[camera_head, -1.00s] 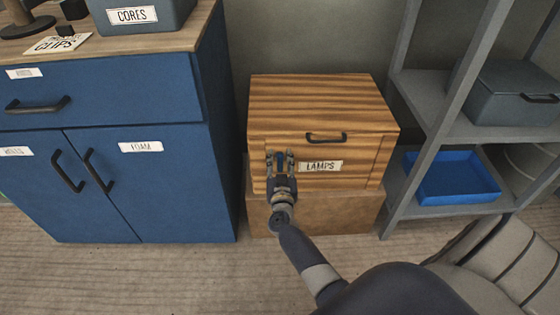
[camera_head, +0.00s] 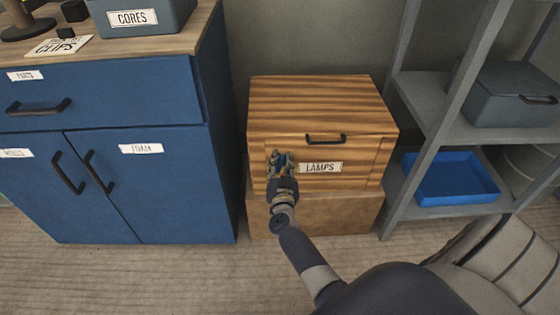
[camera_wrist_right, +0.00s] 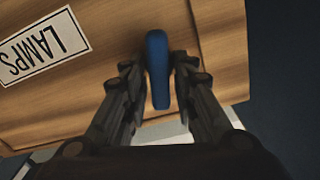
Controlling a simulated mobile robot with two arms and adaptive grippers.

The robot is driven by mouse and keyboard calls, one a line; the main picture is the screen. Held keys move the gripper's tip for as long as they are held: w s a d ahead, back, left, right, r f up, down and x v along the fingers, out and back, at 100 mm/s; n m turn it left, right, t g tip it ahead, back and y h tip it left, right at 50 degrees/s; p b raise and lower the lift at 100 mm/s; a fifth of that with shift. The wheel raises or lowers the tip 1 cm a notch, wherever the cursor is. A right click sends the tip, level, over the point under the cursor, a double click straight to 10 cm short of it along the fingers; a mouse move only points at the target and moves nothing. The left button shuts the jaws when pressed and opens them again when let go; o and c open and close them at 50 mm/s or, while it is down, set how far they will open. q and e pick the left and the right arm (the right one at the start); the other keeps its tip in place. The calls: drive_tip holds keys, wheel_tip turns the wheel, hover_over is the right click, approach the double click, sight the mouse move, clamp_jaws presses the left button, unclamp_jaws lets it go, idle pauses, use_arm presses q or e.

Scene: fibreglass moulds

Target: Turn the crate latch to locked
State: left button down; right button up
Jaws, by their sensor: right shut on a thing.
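The wooden crate (camera_head: 320,95) has a black handle on its front and a label reading LAMPS (camera_head: 321,167). Its blue latch (camera_wrist_right: 157,60) is a short bar on the front face, left of the label in the head view. My right gripper (camera_head: 282,160) is at the crate's front left and hides most of the latch there. In the right wrist view its two fingers (camera_wrist_right: 158,82) are shut on the blue latch, one on each side. My left gripper is not in view.
The crate stands on a plain brown box (camera_head: 340,213). A blue cabinet (camera_head: 160,200) is close on the left. A grey shelf unit (camera_head: 415,165) with a blue tray (camera_head: 455,198) stands on the right. Bare floor lies in front.

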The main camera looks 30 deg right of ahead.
drive_tip(key=shift+m, duration=1)
drive_tip(key=shift+s+d+f+m, duration=0.1)
drive_tip(key=shift+m, duration=0.8)
drive_tip(key=shift+d+f+m, duration=0.1)
drive_tip(key=shift+m, duration=0.8)
drive_tip(key=shift+s+m, duration=0.1)
drive_tip(key=shift+m, duration=0.4)
drive_tip(key=m, duration=0.2)
drive_tip(key=m+b, duration=0.1)
drive_tip(key=m, duration=0.2)
drive_tip(key=m+b, duration=0.1)
drive_tip(key=m, duration=0.1)
drive_tip(key=shift+d+f+m, duration=0.15)
drive_tip(key=shift+f+m, duration=0.15)
drive_tip(key=shift+f, duration=0.1)
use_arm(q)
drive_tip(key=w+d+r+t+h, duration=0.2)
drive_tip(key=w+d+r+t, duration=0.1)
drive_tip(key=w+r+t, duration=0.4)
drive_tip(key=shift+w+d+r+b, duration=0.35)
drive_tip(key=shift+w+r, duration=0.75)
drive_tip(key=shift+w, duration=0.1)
use_arm(e)
drive_tip(key=shift+m, duration=0.6)
drive_tip(key=o, duration=0.8)
